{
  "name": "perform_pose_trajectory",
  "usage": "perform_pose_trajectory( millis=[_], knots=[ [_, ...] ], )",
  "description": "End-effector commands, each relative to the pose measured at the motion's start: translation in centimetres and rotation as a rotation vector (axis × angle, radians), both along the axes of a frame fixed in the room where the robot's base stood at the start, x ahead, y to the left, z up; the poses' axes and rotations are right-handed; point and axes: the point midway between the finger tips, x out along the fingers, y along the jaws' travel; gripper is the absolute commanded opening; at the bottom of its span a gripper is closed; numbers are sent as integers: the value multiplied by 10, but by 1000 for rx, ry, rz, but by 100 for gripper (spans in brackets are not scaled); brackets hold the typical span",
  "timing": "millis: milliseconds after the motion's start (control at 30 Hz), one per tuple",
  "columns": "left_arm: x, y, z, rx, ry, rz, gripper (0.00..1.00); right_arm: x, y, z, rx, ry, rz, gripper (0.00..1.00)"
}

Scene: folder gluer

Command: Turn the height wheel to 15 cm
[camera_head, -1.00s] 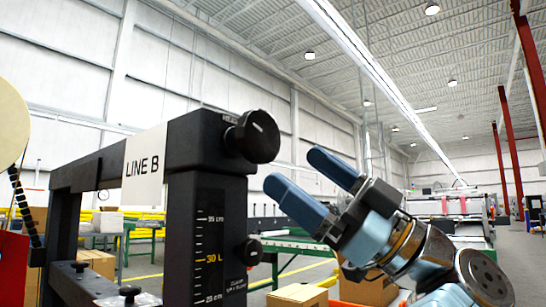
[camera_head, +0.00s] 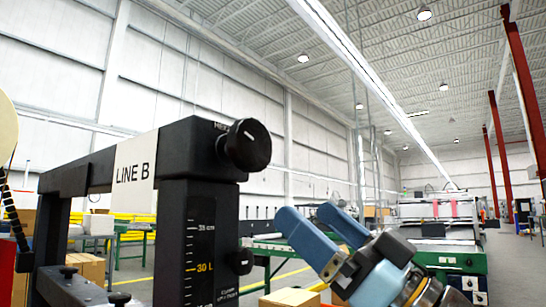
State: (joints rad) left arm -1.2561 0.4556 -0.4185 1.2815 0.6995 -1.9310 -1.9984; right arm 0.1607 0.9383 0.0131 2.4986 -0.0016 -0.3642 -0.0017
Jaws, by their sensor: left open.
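The height wheel is a round black knob (camera_head: 247,145) with a small white mark, at the right end of the black frame's top beam (camera_head: 190,135). Below it, the post carries a height scale (camera_head: 200,262) with white ticks, "35 cm" and a yellow "30" line. No pointer can be made out on the scale. A smaller black knob (camera_head: 240,261) sits beside the scale. My left gripper (camera_head: 312,213), with two blue fingers, is open and empty. In the picture it is right of and below the wheel, apart from it. My right gripper is not in view.
A white "LINE B" sign (camera_head: 134,174) hangs on the frame. Small black knobs (camera_head: 120,298) stand on the lower bar at left. Behind are cardboard boxes (camera_head: 290,298), green conveyor stands and a machine (camera_head: 440,235). The space right of the wheel looks clear.

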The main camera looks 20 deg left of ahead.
Motion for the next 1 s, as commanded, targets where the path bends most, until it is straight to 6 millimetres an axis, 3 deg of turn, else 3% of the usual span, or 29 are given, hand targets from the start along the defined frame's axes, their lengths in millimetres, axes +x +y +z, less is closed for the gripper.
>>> perform_pose_trajectory(
  millis=[200, 333, 1000],
  knots=[
    [-52, -1, 0, 135, 175, -72, 100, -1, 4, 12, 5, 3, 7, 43],
    [-66, 0, 1, 172, 194, -80, 100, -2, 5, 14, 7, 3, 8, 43],
    [-20, 75, 88, 173, 195, -80, 100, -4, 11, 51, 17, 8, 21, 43]
  ],
)
